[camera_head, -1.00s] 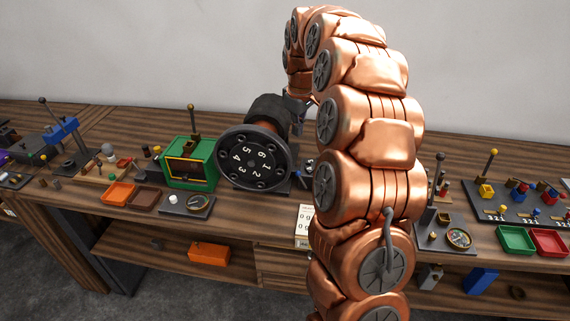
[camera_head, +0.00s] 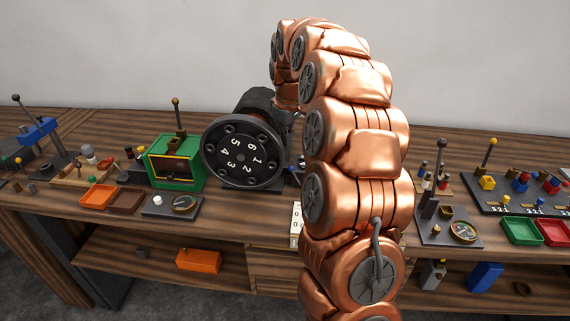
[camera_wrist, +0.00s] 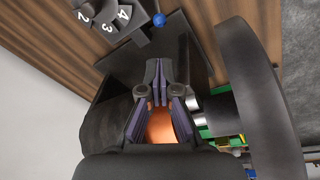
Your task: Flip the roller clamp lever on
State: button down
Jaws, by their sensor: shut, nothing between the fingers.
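The belt dynamo's big black wheel (camera_head: 243,152), numbered on its face, stands upright on the bench in the head view. It also fills the right side of the wrist view (camera_wrist: 262,100). My gripper (camera_wrist: 158,66) is shut and empty, with its fingertips over a dark base plate (camera_wrist: 182,48). A small blue ball knob (camera_wrist: 159,19) is beyond the fingertips, apart from them. I cannot tell for sure whether it belongs to the roller clamp lever. In the head view my gripper is hidden behind my arm and the wheel.
A numbered dark drum (camera_wrist: 108,18) is near the blue knob. A green box (camera_head: 174,163) stands left of the wheel, and a gauge plate (camera_head: 172,205) lies in front of it. Devices with upright levers and red and green trays (camera_head: 521,231) stand at the right.

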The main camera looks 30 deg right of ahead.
jog(key=shift+f, duration=0.1)
jog(key=p, duration=0.4)
send_near(295, 176)
jog(key=w+f, duration=0.5)
jog(key=shift+a+f, duration=0.3)
jog(key=shift+a, duration=0.1)
jog(key=shift+b, duration=0.55)
